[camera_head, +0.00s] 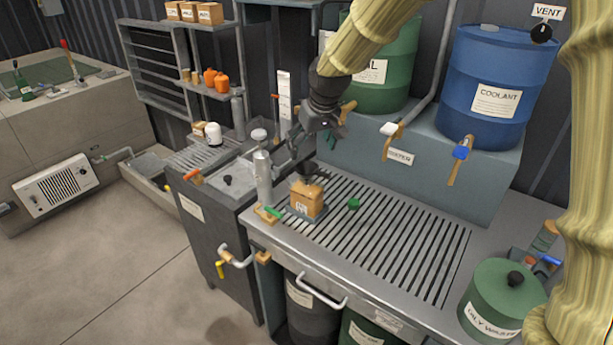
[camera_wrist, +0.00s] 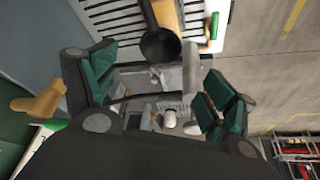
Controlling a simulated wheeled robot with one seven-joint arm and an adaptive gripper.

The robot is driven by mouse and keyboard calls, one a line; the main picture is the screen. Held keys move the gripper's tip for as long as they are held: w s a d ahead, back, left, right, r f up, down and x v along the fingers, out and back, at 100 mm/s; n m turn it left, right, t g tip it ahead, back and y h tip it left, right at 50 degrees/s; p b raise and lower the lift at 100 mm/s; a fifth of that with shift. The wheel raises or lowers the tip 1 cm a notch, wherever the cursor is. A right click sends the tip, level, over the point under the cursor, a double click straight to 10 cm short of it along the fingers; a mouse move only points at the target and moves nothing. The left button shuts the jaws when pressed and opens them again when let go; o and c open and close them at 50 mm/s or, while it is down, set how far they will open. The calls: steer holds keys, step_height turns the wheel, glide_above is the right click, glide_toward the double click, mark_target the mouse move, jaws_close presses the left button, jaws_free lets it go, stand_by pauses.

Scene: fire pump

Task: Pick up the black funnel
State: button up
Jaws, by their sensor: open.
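The black funnel (camera_head: 308,168) shows in the head view on top of a small orange-brown box with a label (camera_head: 308,202). My arm and gripper partly crowd it there. In the wrist view the black funnel (camera_wrist: 160,45) is a round dark bowl at the top, beyond the fingertips. My gripper (camera_head: 316,146) is just above and beside the funnel in the head view. In the wrist view my gripper (camera_wrist: 155,78) has its two green-padded fingers wide apart, with nothing between the pads. I cannot tell the exact gap to the funnel.
A silver cylinder (camera_head: 263,178) stands left of the box, close to my gripper. A green-handled item (camera_head: 268,213) and a green cap (camera_head: 354,203) are nearby. The slatted bench (camera_head: 400,235) is mostly clear to the right. A green oily waste can (camera_head: 500,300) stands at its right end.

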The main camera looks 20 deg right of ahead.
mark_target(308, 168)
steer(key=shift+s+d+f, duration=0.1)
steer(key=shift+d+f, duration=0.05)
steer(key=shift+f, duration=0.25)
steer(key=p+x, duration=0.1)
steer(key=x, duration=0.3)
steer(key=shift+d, duration=0.15)
steer(key=shift+f+p, duration=0.3)
steer(key=shift+f, duration=0.05)
steer(key=shift+s+p+x, duration=0.15)
steer(key=shift+p+x, duration=0.3)
steer(key=shift+x, duration=0.75)
steer(key=shift+s+p+x, duration=0.1)
steer(key=shift+p+x, duration=0.35)
steer(key=shift+x, duration=0.8)
steer(key=shift+f, duration=0.1)
steer(key=c, duration=1.1)
